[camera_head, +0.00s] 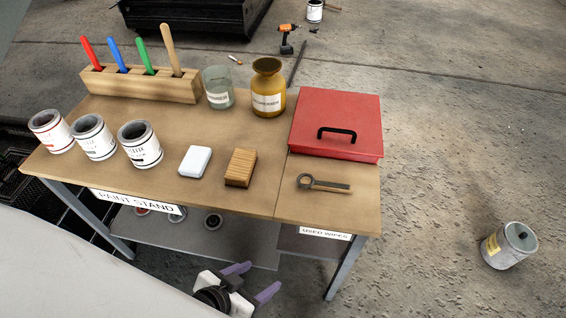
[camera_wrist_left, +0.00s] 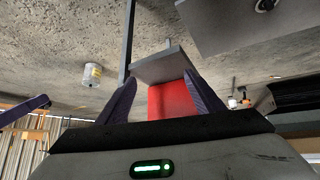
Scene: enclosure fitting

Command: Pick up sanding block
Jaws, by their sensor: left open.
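The brown ridged block (camera_head: 241,167), which looks like the sanding block, lies on the paint stand tabletop (camera_head: 220,196) near its front edge, just right of a smooth white block (camera_head: 196,161). My left gripper (camera_head: 260,279) is below and in front of the table, its purple fingers apart and empty. In the left wrist view my left gripper (camera_wrist_left: 163,98) is open with air between its fingers. A red surface shows beyond them. The block cannot be made out there. Purple parts at that view's left edge may be my right gripper, but its state is unclear.
Three paint cans (camera_head: 140,145) stand left of the blocks. A wooden rack (camera_head: 140,84) of coloured handles, a glass jar (camera_head: 218,88) and an amber jar (camera_head: 267,88) stand behind. A red box (camera_head: 336,124) and a ring-ended tool (camera_head: 322,184) lie right. A lower shelf (camera_head: 190,235) runs underneath.

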